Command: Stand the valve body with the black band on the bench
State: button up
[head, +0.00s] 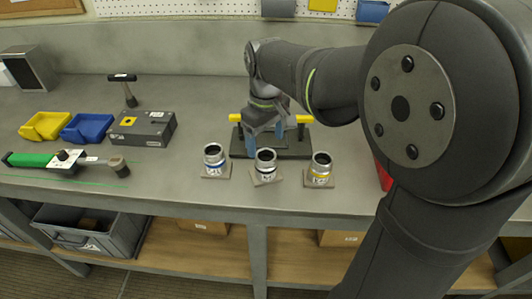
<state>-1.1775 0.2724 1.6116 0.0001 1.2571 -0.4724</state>
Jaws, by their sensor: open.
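The valve body with the black band (265,166) is a short silver cylinder with a dark open top. It stands upright at the middle of a row of three, on a square tan base on the grey bench (170,190). My gripper (264,140) is open and points down just behind it in the picture, in front of a dark fixture (295,147) with yellow-topped posts. Whether the fingers touch the fixture or anything on it cannot be told. The fingertips are partly hard to make out.
A blue-banded valve body (214,160) stands left and a yellow-banded one (320,170) right. A grey box (145,128), blue bin (87,127), yellow bin (45,125), hammer (127,90) and green-handled tool (40,160) lie left. A red object (384,176) is partly hidden by my arm.

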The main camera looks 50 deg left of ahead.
aim_at(266, 157)
notch_tip(266, 157, up, 2)
jog(key=shift+r, duration=0.2)
notch_tip(266, 157, down, 12)
jog(key=shift+f, duration=0.1)
jog(key=shift+r, duration=1.6)
